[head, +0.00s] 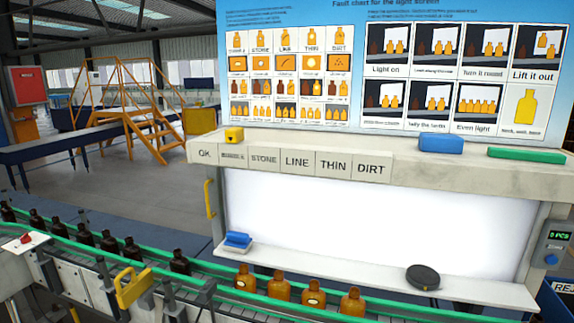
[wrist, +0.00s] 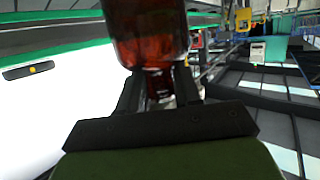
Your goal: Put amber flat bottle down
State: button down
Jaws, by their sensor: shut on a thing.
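In the wrist view, my gripper (wrist: 160,86) is shut on a dark amber bottle (wrist: 152,32). Its fingers are on either side of the bottle's narrow part, and the wide body extends past the top of the picture. I cannot tell from this view whether the bottle touches anything beyond the gripper. The head view does not show my gripper or clearly show the held bottle.
A conveyor with green rails (head: 215,281) carries dark bottles (head: 109,242) at left and lit amber bottles (head: 279,286) before the white light screen (head: 360,222). A blue block (head: 237,240) and a black disc (head: 423,277) sit on the screen's lower ledge.

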jog(key=w+a+f+n+g+y, duration=0.1)
jog(key=a+f+n+g+y, duration=0.1)
jog(key=a+f, duration=0.6)
jog(key=shift+a+f+n+g+y, duration=0.3)
jog(key=shift+a+n+g+y, duration=0.15)
jog(key=shift+a+n, duration=0.2)
